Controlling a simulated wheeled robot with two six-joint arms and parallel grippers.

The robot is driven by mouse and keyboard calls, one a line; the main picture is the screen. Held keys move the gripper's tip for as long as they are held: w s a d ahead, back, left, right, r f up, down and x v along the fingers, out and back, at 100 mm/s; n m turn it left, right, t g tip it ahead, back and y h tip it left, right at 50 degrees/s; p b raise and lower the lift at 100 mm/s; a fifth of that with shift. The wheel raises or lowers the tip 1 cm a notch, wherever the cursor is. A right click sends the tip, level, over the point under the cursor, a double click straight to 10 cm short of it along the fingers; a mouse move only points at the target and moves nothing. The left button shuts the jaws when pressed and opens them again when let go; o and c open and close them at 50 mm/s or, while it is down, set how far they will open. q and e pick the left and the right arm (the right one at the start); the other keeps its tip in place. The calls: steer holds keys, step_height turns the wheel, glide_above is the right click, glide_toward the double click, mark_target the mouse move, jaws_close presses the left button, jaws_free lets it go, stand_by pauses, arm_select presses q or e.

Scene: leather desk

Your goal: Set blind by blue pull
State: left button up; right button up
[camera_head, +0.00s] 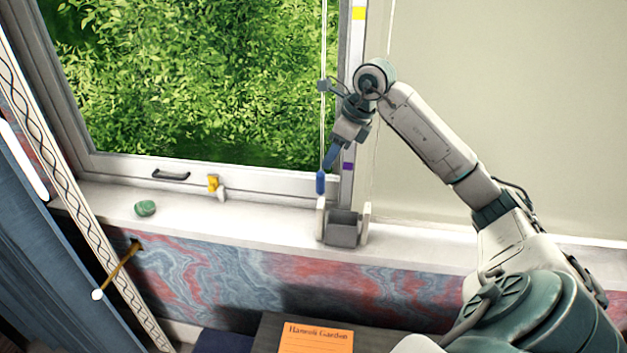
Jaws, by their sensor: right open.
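The blue pull (320,183) hangs at the lower end of a thin white cord (323,40), in front of the window frame just above the sill. My right gripper (331,158) comes in from the right and points down and left. It is open, with its tips just above and beside the pull; I cannot tell whether they touch it. A pale blind (500,120) covers the right part of the window. The frame post carries a yellow mark (359,13) at the top and a purple mark (348,166) lower down. My left gripper is not in view.
A grey block (342,231) between two white uprights stands on the sill (265,224) below the pull. A green stone (145,208) and a yellow-and-white latch (215,186) are to the left. An orange note (316,338) lies at the bottom. A blue curtain (40,250) hangs at left.

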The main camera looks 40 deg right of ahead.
mark_target(318, 182)
steer(key=p+x, duration=0.4)
steer(key=x, duration=0.5)
steer(key=shift+w+r, duration=0.1)
steer(key=shift+x, duration=0.9)
steer(key=shift+c, duration=0.2)
jaws_close()
